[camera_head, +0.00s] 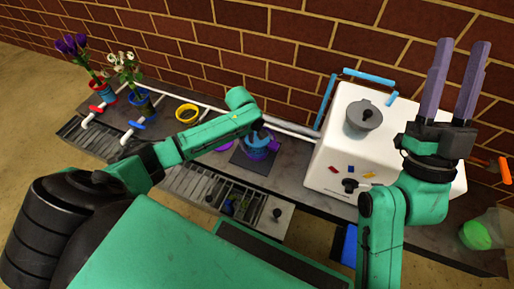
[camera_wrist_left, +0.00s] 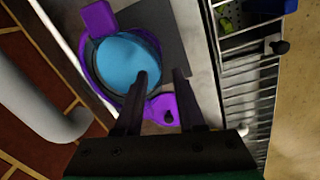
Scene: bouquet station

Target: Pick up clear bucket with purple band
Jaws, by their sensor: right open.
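A bucket with a purple band (camera_head: 258,153) stands on a dark square mat on the counter; its inside looks blue. In the left wrist view the bucket (camera_wrist_left: 122,62) shows from above, with a purple tab on either side of its rim. My left gripper (camera_wrist_left: 160,74) has its fingers apart. One finger overlaps the bucket's near rim and the other is outside it, with the near purple tab (camera_wrist_left: 162,108) between them. I cannot tell whether they touch it. My right gripper (camera_head: 456,82) is raised, open and empty, at the right.
A white box (camera_head: 340,150) with a grey lid and blue pipe stands right of the bucket. A yellow-rimmed pot (camera_head: 187,113) and potted flowers (camera_head: 128,75) are to the left. A wire rack (camera_head: 225,192) lines the counter front. A clear container with green inside (camera_head: 478,235) is at far right.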

